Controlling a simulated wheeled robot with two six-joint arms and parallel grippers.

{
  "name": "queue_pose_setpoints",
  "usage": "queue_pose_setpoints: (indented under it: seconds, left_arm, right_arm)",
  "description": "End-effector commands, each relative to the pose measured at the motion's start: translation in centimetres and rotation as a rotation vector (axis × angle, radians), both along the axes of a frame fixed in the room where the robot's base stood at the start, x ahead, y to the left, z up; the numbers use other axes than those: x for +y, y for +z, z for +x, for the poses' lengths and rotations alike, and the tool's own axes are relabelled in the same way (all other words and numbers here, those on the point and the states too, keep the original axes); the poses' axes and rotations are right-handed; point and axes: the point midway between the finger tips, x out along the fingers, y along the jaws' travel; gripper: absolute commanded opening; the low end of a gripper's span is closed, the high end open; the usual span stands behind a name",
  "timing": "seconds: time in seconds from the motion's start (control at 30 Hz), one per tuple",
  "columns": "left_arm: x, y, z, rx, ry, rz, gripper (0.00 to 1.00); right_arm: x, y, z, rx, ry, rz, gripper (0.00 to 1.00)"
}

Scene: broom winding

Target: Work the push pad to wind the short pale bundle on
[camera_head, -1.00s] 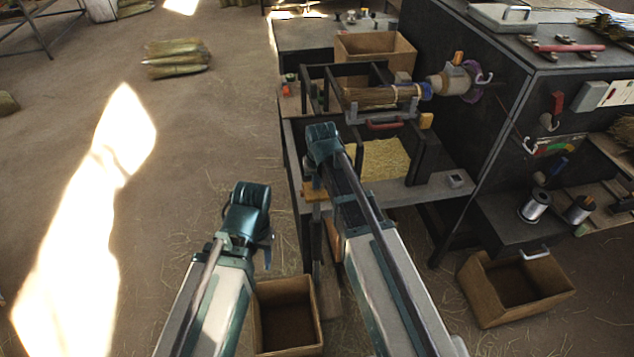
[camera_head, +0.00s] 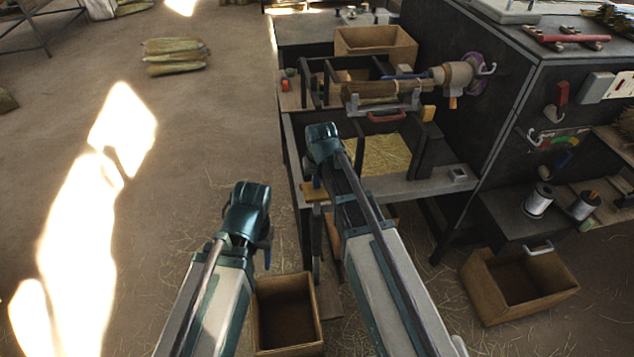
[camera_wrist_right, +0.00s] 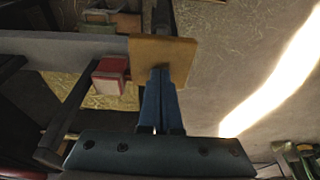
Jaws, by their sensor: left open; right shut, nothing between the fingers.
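The push pad is a square tan plate (camera_wrist_right: 163,60) in the right wrist view, and it also shows beside my right arm in the head view (camera_head: 313,190). My right gripper (camera_wrist_right: 160,75) is shut and empty, its blue fingertips at the pad's lower edge; I cannot tell whether they press on it. A short straw bundle (camera_head: 378,90) lies level in the cradle of the winding machine, its right end towards the tan chuck (camera_head: 455,76). The chuck's orange knob (camera_head: 453,103) points down. My left gripper (camera_head: 267,252), mostly hidden by its arm, is open and away from the machine.
A red block (camera_wrist_right: 108,76) sits beside the pad. A cardboard box (camera_head: 287,312) stands on the floor between my arms, another (camera_head: 520,284) at the right. The dark cabinet (camera_head: 500,110) closes off the right. Open floor lies to the left.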

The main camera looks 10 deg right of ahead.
Motion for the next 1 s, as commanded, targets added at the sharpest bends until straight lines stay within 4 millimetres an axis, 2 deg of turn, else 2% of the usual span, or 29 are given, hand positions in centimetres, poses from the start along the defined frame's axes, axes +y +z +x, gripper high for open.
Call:
queue_pose_setpoints:
  seconds: [1.0]
  left_arm:
    - [0.0,-4.1,0.0,0.000,0.000,0.000,0.55]
  right_arm:
    - [0.1,-4.1,-0.1,0.003,0.000,0.001,0.00]
